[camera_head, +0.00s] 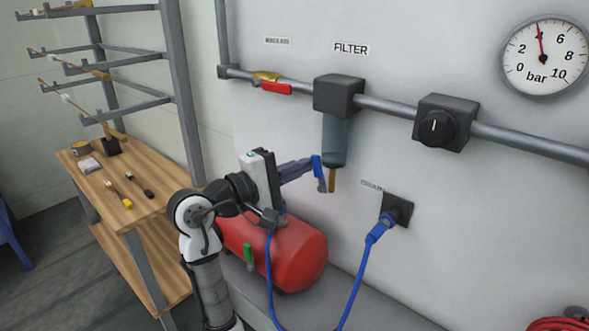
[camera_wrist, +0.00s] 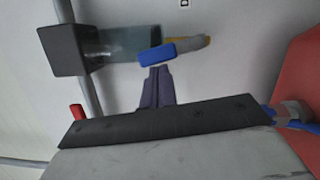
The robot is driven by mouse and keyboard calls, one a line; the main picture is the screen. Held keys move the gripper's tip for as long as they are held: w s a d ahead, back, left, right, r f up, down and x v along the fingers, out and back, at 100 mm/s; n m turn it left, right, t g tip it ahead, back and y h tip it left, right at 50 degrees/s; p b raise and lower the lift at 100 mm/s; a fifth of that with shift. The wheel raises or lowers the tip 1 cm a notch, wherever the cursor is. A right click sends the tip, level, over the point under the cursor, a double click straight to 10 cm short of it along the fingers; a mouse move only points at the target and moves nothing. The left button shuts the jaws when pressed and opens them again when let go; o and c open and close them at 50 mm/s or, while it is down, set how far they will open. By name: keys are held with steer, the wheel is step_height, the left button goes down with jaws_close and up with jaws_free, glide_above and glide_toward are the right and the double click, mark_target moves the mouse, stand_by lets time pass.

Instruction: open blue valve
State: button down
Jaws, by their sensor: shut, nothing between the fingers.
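The blue valve handle (camera_head: 318,166) is at the brass drain (camera_head: 332,180) under the grey filter bowl (camera_head: 335,140). In the wrist view the blue handle (camera_wrist: 156,54) lies across the picture, beside the brass drain (camera_wrist: 190,42) and below the bowl (camera_wrist: 125,42). My gripper (camera_head: 310,166) is shut and empty, with its tips right at the handle. In the wrist view my gripper's closed fingers (camera_wrist: 158,72) end just under the blue handle. I cannot tell whether they touch it. The far side of the valve is hidden.
A grey pipe (camera_head: 390,107) carries a red-handled valve (camera_head: 276,88) and a regulator (camera_head: 445,122). The gauge (camera_head: 545,57) reads about 4 bar. A red tank (camera_head: 300,255) and a blue hose (camera_head: 358,285) lie below. A wooden bench (camera_head: 150,190) stands left.

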steer(key=shift+s+d+r+m, duration=0.25)
steer(key=shift+d+r+m, duration=0.1)
steer(key=shift+m, duration=0.65)
